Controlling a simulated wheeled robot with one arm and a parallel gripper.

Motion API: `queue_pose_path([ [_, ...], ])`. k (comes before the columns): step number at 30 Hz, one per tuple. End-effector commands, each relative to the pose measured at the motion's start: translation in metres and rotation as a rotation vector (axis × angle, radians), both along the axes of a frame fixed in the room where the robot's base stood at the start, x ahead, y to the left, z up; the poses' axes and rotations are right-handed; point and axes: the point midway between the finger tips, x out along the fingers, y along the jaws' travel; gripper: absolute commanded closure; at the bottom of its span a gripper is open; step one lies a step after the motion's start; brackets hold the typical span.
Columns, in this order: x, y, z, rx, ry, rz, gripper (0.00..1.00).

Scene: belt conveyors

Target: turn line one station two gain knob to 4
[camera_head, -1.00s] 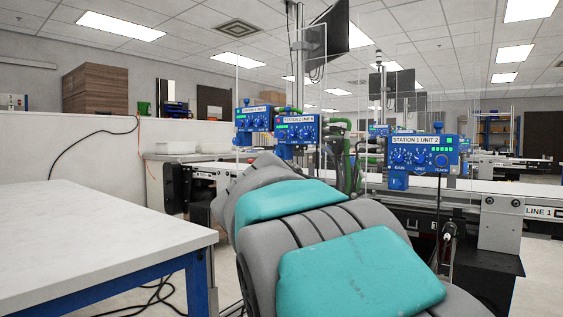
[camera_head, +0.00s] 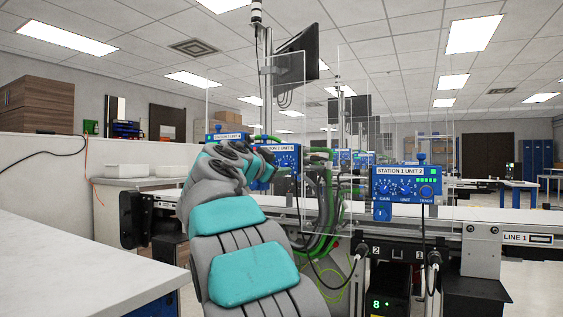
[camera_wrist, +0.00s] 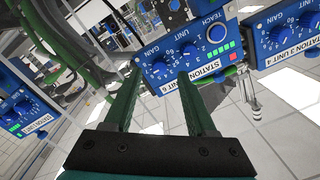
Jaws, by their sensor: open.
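In the wrist view, a blue control box (camera_wrist: 222,57) shows rotated, its label reading "STATION", then a digit hidden by a finger, then "UNIT 6". Its gain knob (camera_wrist: 160,70) lies in the picture between the tips of my open green fingers. The gap in depth and the knob's setting I cannot tell. The unit knob (camera_wrist: 188,49) and teach knob (camera_wrist: 216,33) sit further up and right. My gripper (camera_wrist: 160,77) holds nothing. In the head view, this box (camera_head: 287,157) seems to be the one partly behind my arm; my gripper is hidden there.
The Station 3 Unit 4 box (camera_wrist: 287,35) is close on the right in the wrist view, with another box (camera_wrist: 24,114) on the left. The Station 1 Unit 2 box (camera_head: 405,184) stands right of my arm. Green hoses (camera_head: 325,205) hang nearby. A white table (camera_head: 70,270) is at left.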

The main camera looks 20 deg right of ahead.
Motion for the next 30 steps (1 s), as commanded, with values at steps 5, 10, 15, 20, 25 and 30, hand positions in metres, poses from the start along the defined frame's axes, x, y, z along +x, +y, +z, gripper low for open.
queue_pose_path([
  [5,0.013,-0.016,0.002,0.001,0.0,-0.002,0.43],
  [10,0.018,-0.022,0.001,-0.001,0.001,-0.001,0.43],
  [15,0.018,-0.023,0.0,-0.001,0.001,-0.001,0.43],
  [20,0.018,-0.023,0.0,0.0,0.001,-0.001,0.55],
  [25,0.018,-0.023,0.0,0.0,0.001,-0.001,0.74],
  [30,0.018,-0.023,0.0,0.0,0.001,-0.001,0.93],
])
